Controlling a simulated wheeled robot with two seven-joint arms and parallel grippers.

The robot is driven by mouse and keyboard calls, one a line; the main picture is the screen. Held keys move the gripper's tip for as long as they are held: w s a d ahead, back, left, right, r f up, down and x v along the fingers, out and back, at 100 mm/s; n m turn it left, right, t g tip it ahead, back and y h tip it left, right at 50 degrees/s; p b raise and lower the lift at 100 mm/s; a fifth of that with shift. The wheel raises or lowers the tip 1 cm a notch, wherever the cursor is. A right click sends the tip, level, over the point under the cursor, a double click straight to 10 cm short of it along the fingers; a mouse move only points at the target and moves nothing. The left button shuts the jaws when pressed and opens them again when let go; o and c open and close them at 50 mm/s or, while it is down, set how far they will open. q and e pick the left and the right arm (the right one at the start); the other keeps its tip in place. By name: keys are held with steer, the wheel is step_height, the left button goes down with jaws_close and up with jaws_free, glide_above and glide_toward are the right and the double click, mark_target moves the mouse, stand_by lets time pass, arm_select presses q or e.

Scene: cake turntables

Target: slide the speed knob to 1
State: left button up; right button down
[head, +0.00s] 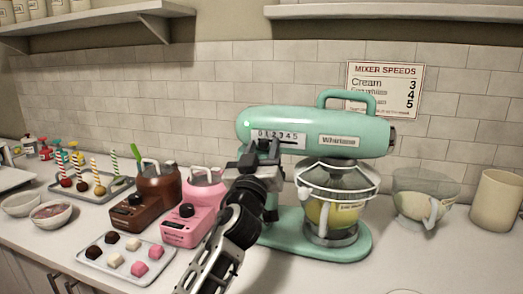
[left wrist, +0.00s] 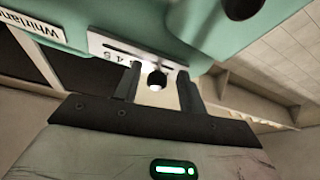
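The teal stand mixer (head: 300,122) stands on the counter with a white speed plate (head: 290,141) numbered 0 to 5 on its head. The plate also shows in the left wrist view (left wrist: 112,50). The dark round speed knob (left wrist: 156,78) sits at the plate, between my left gripper's two fingers, with gaps on both sides. My left gripper (head: 262,152) is open at the lower left part of the plate in the head view and hides the knob there. I cannot tell which number the knob is at. My right gripper is not in view.
A glass bowl (head: 337,212) with yellow contents sits under the mixer head. A wall sign (head: 383,90) lists mixer speeds.

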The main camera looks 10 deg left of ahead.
arm_select(q)
steer(key=b+v, duration=0.3)
steer(key=v, duration=1.3)
steer(key=shift+b, duration=0.4)
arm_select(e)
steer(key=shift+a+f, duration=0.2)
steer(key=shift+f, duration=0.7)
